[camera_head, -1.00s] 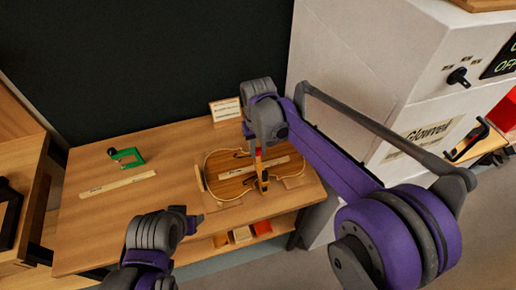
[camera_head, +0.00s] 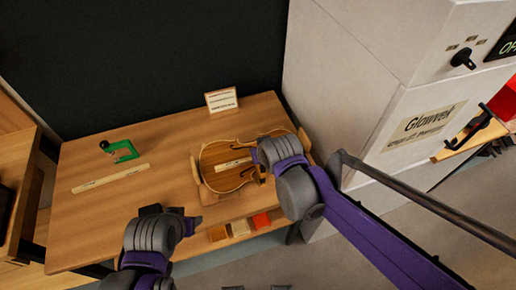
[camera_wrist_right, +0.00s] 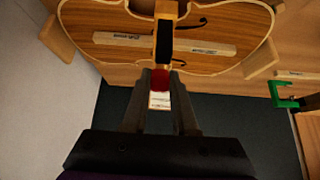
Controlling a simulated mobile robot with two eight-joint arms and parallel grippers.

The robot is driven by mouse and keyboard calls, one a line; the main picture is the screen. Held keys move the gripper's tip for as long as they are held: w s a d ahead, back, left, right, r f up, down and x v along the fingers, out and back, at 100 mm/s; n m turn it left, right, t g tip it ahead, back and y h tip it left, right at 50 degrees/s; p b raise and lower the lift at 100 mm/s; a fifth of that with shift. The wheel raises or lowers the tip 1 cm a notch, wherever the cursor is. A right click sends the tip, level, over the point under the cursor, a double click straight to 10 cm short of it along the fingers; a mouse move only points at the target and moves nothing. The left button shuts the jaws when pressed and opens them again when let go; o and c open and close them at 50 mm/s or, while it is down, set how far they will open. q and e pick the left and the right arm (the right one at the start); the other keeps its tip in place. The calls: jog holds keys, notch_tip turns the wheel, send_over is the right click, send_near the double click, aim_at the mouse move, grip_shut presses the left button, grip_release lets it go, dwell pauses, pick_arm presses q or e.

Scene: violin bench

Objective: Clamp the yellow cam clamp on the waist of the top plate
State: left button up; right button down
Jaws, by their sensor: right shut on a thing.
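The violin-shaped top plate (camera_head: 215,178) lies on the bench, its right part hidden behind my right wrist in the head view. It fills the top of the right wrist view (camera_wrist_right: 100,20). The yellow cam clamp (camera_wrist_right: 166,9), with a black part and a red end, crosses the plate's narrow middle there. My right gripper (camera_wrist_right: 160,84) is shut on the clamp near its red end. Whether the clamp's jaws press on the plate cannot be told.
A labelled wooden strip (camera_wrist_right: 205,47) lies along the plate. Wooden blocks (camera_wrist_right: 259,59) stand at its rim. A green clamp (camera_head: 125,153) and another strip (camera_head: 110,178) lie left. A sign (camera_head: 222,100) stands behind. Coloured boxes (camera_head: 240,228) sit below. A white cabinet (camera_head: 350,70) stands right.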

jog(key=shift+s+d+f+t+y+b, duration=0.15)
jog(key=shift+s+f+t+y+b, duration=0.25)
jog(key=shift+t, duration=0.5)
jog(key=c, duration=0.7)
grip_release()
jog(key=p+v, duration=0.1)
jog(key=v, duration=0.9)
jog(key=shift+s+r+p, duration=0.2)
jog(key=shift+s+p, duration=0.1)
jog(key=shift+p, duration=0.05)
jog(key=s+d+f+m+g+h, duration=0.1)
jog(key=s+d+f, duration=0.1)
jog(key=s+d, duration=0.1)
jog(key=s+d+f+m+g+h, duration=0.1)
jog(key=s+d+f, duration=0.2)
jog(key=d, duration=0.3)
jog(key=s+d+f+m+g+h, duration=0.1)
jog(key=s+d+f, duration=0.2)
jog(key=s+d, duration=0.1)
jog(key=shift+s+d+m, duration=0.1)
jog(key=shift+d+m, duration=0.2)
jog(key=shift+d, duration=0.15)
